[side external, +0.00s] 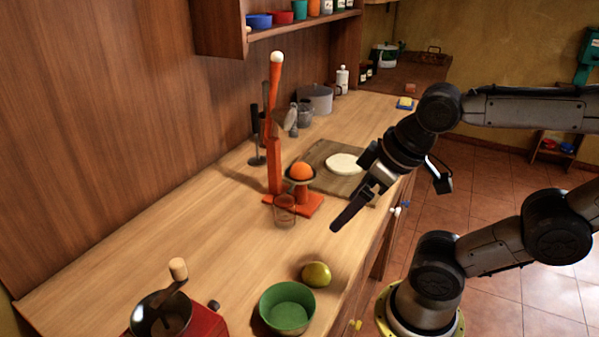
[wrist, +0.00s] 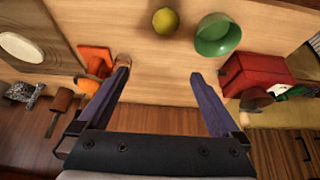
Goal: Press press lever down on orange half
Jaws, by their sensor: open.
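The orange press stands on the counter with its press lever (side external: 275,85) raised upright, ending in a pale knob. The orange half (side external: 300,171) sits in the dark cup of the press, and a clear glass (side external: 285,209) stands at the press base (side external: 311,205). In the wrist view the orange half (wrist: 88,86) is partly hidden by the left finger, near the glass (wrist: 123,60) and orange base (wrist: 96,58). My gripper (side external: 347,212) is open and empty, to the right of the press and apart from it. Its two fingers (wrist: 161,78) are spread wide.
A yellow-green fruit (side external: 316,274), a green bowl (side external: 287,309) and a red grinder (side external: 205,322) are at the near end. A board (side external: 322,155) with a pale round disc (side external: 343,163) lies behind the press. Utensils and pots stand along the wooden wall. The counter left of the press is clear.

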